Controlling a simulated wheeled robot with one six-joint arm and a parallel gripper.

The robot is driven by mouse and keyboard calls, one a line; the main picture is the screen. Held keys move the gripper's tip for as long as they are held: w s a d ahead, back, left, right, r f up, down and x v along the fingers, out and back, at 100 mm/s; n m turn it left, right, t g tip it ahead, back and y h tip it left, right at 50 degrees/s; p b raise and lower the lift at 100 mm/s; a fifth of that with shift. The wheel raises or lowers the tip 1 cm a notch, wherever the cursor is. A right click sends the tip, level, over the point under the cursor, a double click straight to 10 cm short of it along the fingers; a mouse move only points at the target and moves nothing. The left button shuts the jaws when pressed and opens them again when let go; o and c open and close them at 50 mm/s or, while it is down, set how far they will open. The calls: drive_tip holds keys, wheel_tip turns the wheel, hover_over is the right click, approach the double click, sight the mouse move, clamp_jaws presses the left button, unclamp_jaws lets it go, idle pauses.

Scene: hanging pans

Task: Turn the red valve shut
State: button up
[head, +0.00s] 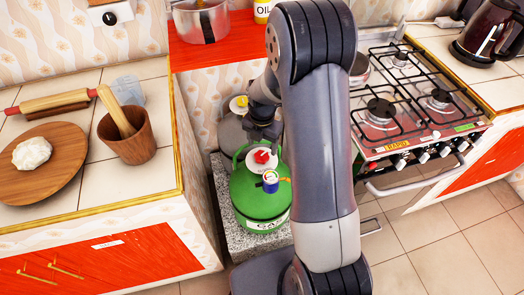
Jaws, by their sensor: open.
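The red valve (262,156) sits on top of the green gas cylinder (246,197), which is upright on a speckled stone slab. My gripper (266,140) is open, pointing down just above and behind the red valve. I cannot tell whether its fingers touch the valve. My arm hides the area right of the cylinder.
A grey cylinder (232,132) with a yellow valve (242,101) stands behind the green one. A tiled counter (75,190) is at left, a gas stove (410,100) at right. A red shelf (245,45) with a pot is above. Floor is clear at lower right.

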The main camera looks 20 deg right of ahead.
sight(262, 154)
drive_tip(key=shift+f, duration=2.4)
drive_tip(key=c, duration=1)
